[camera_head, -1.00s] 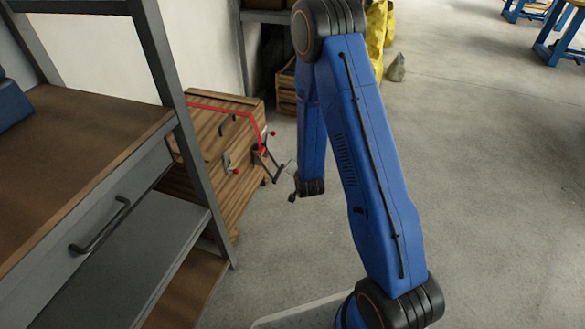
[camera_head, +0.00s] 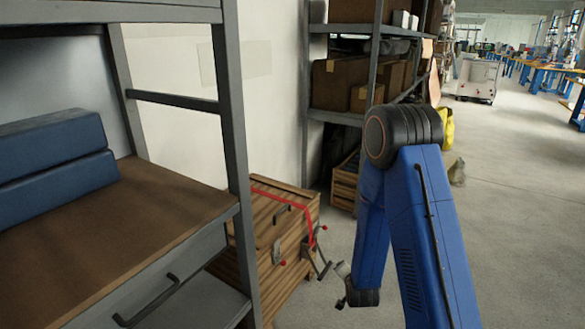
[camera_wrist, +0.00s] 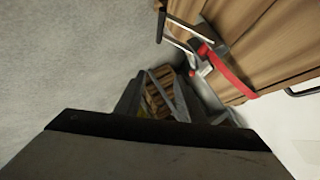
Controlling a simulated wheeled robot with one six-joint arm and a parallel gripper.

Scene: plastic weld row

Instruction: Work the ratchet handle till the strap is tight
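The red strap (camera_head: 290,193) runs over the top of a wooden crate (camera_head: 267,215) and down its front to the ratchet. The ratchet handle (camera_head: 322,268) juts out from the crate's front as a dark metal frame. In the wrist view the handle (camera_wrist: 183,32) is at the top, with the red strap (camera_wrist: 230,76) behind it. My gripper (camera_head: 342,286) is just right of the handle, apart from it, partly hidden by my arm. In the wrist view my gripper (camera_wrist: 175,106) looks open, its dark fingers apart with nothing held between them.
Red-tipped latches (camera_head: 277,252) show on the crate's front. A shelf frame (camera_head: 240,150) and workbench with a drawer (camera_head: 165,290) stand close on the left. Shelving with boxes (camera_head: 345,82) and another wooden crate (camera_head: 345,182) are behind. The floor at right is open.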

